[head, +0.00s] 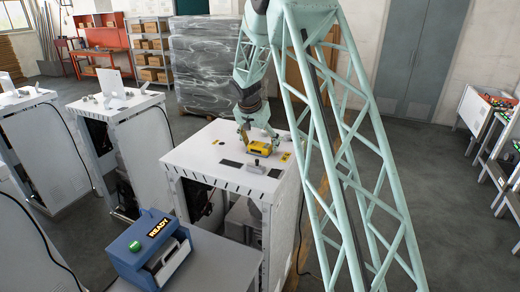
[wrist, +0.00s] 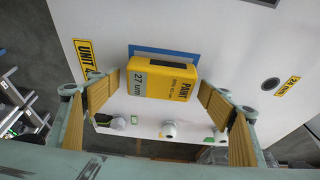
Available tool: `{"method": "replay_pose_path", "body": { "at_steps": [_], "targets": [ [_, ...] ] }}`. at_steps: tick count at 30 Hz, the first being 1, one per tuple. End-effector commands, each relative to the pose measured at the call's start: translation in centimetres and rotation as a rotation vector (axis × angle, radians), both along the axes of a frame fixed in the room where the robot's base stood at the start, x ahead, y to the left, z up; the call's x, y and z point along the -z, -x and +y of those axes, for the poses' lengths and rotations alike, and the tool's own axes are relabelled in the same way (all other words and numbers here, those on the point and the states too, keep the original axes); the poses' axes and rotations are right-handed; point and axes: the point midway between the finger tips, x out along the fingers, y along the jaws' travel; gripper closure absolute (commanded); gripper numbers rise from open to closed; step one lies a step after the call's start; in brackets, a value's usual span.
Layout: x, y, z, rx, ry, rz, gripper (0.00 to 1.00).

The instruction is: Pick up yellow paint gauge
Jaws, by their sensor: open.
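In the head view the gauge (head: 257,147) sits near the middle of that top. My gripper (wrist: 158,97) is open, with its tan-padded fingers to the left and right of the gauge's near end. I see gaps between the fingers and the gauge in the wrist view. In the head view my gripper (head: 258,132) is just above the top, at the gauge.
A grey knob-like part (head: 256,166) stands on the near part of the top. Small white fittings (wrist: 169,130) show there in the wrist view. A blue box reading "READY" (head: 148,246) stands at the front left. Other white frames (head: 45,150) stand to the left.

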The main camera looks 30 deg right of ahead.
Motion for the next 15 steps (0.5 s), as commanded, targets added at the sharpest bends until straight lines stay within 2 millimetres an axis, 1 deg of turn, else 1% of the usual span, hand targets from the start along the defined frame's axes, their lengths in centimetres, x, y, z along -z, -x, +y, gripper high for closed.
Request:
{"method": "replay_pose_path", "body": {
  "at_steps": [1,9,11,15],
  "targets": [
    [-0.01,0.0,0.0,0.0,0.0,0.0,0.29],
    [-0.01,0.0,0.0,0.0,0.0,0.0,0.54],
    [-0.04,-0.02,-0.01,0.0,0.0,0.0,0.58],
    [-0.04,-0.01,0.0,0.0,0.0,0.0,0.58]
  ]
}}
